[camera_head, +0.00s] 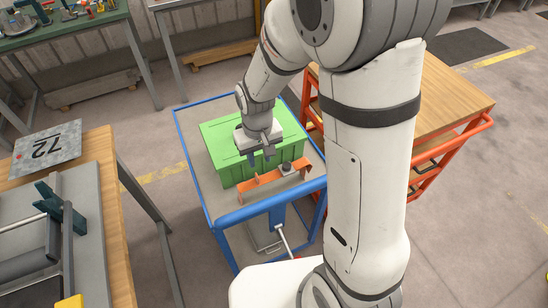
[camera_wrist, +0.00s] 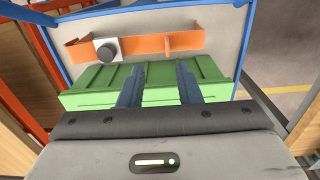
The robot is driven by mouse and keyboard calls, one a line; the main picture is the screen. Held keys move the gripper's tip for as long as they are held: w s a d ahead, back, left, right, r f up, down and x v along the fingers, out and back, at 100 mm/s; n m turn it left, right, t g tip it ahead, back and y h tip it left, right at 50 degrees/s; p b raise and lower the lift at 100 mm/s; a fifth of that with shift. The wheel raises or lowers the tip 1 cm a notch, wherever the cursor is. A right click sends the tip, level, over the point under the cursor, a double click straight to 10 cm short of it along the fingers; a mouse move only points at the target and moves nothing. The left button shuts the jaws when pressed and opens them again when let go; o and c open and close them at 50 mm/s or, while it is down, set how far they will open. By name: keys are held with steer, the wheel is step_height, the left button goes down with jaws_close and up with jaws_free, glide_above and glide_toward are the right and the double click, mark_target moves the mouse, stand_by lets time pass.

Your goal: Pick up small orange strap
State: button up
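The small orange strap (camera_head: 262,182) lies on the blue cart's bed, along the near side of a green box. It is a long thin strip with upturned parts. In the wrist view the strap (camera_wrist: 142,44) lies beyond the fingertips, across the upper part of the picture. My gripper (camera_head: 261,159) is above the green box's near edge, apart from the strap. In the wrist view my gripper (camera_wrist: 159,80) has its two dark fingers spread, with nothing between them.
A dark round knob on a pale square plate (camera_wrist: 107,50) sits against the strap. The green box (camera_head: 219,139) fills much of the blue cart (camera_head: 205,190). An orange-framed wooden table (camera_head: 450,88) stands to the right, a wooden workbench (camera_head: 110,190) to the left.

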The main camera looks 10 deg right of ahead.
mark_target(257, 176)
steer(key=shift+s+a+f+p, duration=0.1)
steer(key=shift+a+f+p, duration=0.15)
steer(key=shift+f, duration=1.15)
steer(key=shift+a+f+p, duration=0.15)
steer(key=shift+f+p, duration=0.15)
steer(key=shift+f, duration=1.05)
steer(key=shift+s+a+f+p, duration=0.1)
steer(key=shift+a+f+p, duration=0.15)
steer(key=shift+f, duration=1.15)
steer(key=shift+d, duration=0.1)
jaws_close()
